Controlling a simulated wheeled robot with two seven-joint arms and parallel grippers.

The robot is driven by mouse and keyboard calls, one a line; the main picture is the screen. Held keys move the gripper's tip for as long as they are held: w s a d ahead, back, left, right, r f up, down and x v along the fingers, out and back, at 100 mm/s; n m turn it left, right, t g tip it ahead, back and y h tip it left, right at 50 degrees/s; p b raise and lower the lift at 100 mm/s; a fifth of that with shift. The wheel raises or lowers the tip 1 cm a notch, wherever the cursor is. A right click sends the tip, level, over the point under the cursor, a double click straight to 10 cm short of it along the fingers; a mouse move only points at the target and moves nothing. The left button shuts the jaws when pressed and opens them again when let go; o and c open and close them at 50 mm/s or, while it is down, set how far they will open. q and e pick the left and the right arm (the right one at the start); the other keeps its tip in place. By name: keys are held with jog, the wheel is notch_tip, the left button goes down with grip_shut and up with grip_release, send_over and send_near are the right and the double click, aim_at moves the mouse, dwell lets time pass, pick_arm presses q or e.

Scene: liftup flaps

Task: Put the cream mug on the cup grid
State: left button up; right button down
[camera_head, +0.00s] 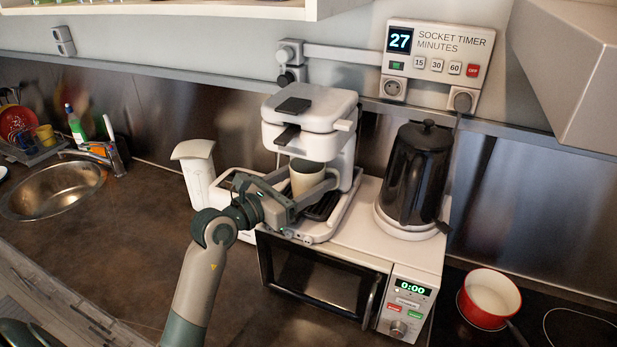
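The cream mug (306,179) is upright under the head of the white coffee machine (310,112). My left gripper (318,179) reaches in from the left with its fingers on either side of the mug and looks shut on it. The near finger crosses the mug's lower front. The dark cup grid (325,207) is on the machine's base, below and beside the mug. The gripper hides part of the grid and the mug's bottom, so I cannot tell if the mug touches the grid. My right gripper is not in view.
The coffee machine stands on a white microwave (400,262). A black kettle (417,175) is close on the right, and a white container (198,172) is on the left. A red pot (489,298) is on the stove. The brown counter (120,235) is mostly clear towards the sink.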

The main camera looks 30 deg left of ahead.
pick_arm(q)
jog(key=shift+r, duration=0.1)
jog(key=shift+s+a, duration=0.15)
jog(key=shift+s, duration=0.2)
jog(key=b+v, duration=0.4)
jog(key=v, duration=0.6)
jog(key=shift+s+a, duration=0.2)
jog(key=shift+s, duration=0.35)
dwell(0.7)
dwell(1.0)
